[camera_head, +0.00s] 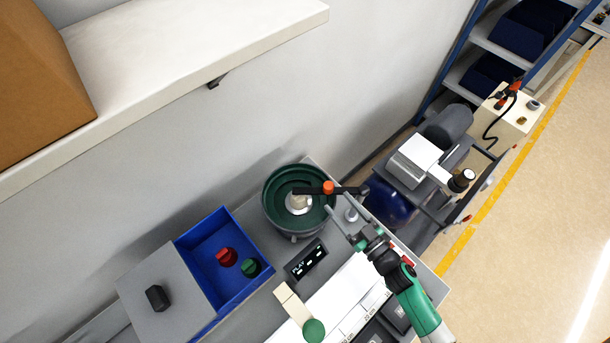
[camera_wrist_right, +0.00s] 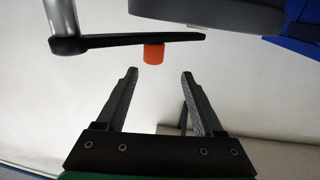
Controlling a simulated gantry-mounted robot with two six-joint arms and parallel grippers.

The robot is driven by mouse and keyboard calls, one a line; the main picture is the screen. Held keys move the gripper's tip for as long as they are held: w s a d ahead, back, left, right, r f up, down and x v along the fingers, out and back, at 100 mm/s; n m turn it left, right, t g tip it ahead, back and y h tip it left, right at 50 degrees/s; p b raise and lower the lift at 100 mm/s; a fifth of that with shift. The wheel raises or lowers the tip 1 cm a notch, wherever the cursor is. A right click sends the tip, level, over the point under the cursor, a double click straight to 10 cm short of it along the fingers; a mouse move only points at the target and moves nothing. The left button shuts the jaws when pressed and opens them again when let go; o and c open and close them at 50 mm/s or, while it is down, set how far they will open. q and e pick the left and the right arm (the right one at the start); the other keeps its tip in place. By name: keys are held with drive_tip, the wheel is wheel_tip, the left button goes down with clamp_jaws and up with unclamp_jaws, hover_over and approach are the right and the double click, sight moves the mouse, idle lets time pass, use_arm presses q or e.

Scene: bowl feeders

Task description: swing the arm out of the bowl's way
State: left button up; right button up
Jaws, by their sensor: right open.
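The green bowl (camera_head: 270,205) stands on a feeder at the table's back, with a pale part inside it. The black arm (camera_head: 346,190) reaches over the bowl from its right side; its orange knob (camera_head: 328,187) is near the bowl's right rim. In the right wrist view the arm (camera_wrist_right: 105,41) runs from a silver post (camera_wrist_right: 63,18) at left, and the knob (camera_wrist_right: 154,53) hangs below it. My right gripper (camera_wrist_right: 160,73) is open and empty; the knob appears just beyond and between its fingertips, apart from them. My left gripper is not in view.
A blue bin (camera_head: 203,240) with a red and a green piece is left of the bowl. A small display box (camera_head: 306,259) stands in front of the bowl. A dark machine with a blue round part (camera_head: 388,203) is at right. A shelf (camera_head: 190,50) hangs above.

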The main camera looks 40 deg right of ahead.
sight(325, 183)
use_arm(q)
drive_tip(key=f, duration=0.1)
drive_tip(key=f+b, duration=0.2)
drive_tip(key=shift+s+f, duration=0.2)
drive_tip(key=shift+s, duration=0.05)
use_arm(e)
drive_tip(key=w+d+f, duration=0.1)
drive_tip(key=w+d, duration=0.1)
drive_tip(key=w, duration=0.8)
drive_tip(key=shift+w+f, duration=0.1)
clamp_jaws()
idle(0.8)
